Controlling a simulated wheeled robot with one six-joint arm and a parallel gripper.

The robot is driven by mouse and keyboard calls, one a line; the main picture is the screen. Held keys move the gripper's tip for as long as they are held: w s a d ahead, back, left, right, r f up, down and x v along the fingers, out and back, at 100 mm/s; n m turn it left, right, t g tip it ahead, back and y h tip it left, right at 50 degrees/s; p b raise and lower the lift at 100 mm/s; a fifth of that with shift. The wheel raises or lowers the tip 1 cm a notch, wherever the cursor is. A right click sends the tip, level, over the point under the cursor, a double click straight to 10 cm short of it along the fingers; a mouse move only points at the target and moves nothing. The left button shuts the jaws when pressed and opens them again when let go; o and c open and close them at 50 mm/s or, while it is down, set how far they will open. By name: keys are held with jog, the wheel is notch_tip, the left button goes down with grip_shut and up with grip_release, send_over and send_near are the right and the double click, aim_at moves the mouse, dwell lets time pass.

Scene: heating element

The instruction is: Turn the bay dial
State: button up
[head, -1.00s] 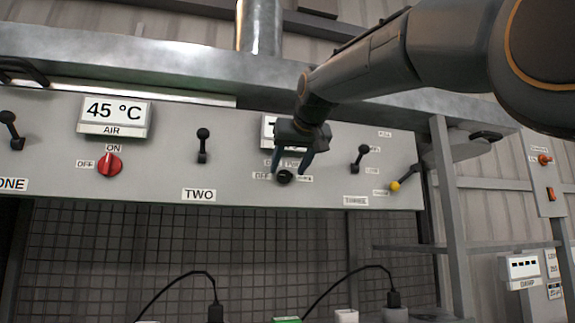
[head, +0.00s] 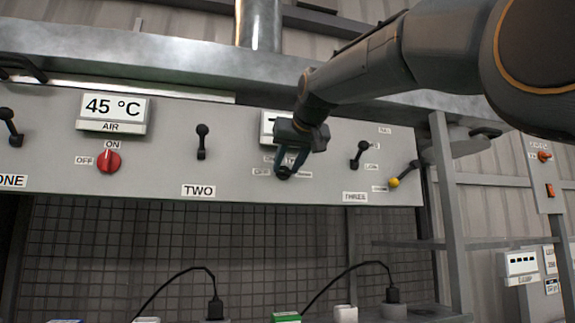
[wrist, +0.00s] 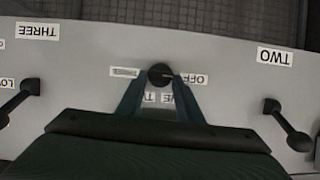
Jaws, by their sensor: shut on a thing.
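The bay dial (head: 284,173) is a small black round knob on the grey panel, below a partly hidden display and between the TWO and THREE levers. In the wrist view the knob (wrist: 160,75) sits between my fingertips, with an OFF label beside it and other small labels around it. My gripper (head: 287,166) reaches the panel from the upper right, and its two blue-grey fingers are shut on the knob. The gripper also shows in the wrist view (wrist: 161,82), with a fingertip at each side of the knob. The knob's pointer direction is hard to make out.
A red ON/OFF dial (head: 109,161) sits under the 45 °C AIR display (head: 113,108). Black levers stand on both sides: TWO (head: 202,142) and THREE (head: 359,154). A yellow-tipped lever (head: 402,175) is farther right. A metal ledge (head: 180,66) runs above the panel.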

jog(key=m+y+b, duration=0.1)
jog(key=d+m+y, duration=0.1)
jog(key=m, duration=0.1)
jog(key=shift+w+f+m+y+b, duration=0.15)
jog(key=shift+f+m+y+b, duration=0.05)
jog(key=shift+m+y+b, duration=0.15)
jog(key=shift+d+f+m+y+b, duration=0.1)
jog(key=shift+m+y+b, duration=0.3)
jog(key=shift+m+b, duration=0.2)
jog(key=shift+d+f+m+y+b, duration=0.1)
jog(key=shift+m+y+b, duration=0.25)
jog(key=shift+m+b, duration=0.2)
jog(key=shift+m+y+b, duration=0.5)
jog(key=shift+m+b, duration=0.4)
jog(key=shift+b, duration=0.05)
jog(key=o, duration=1.1)
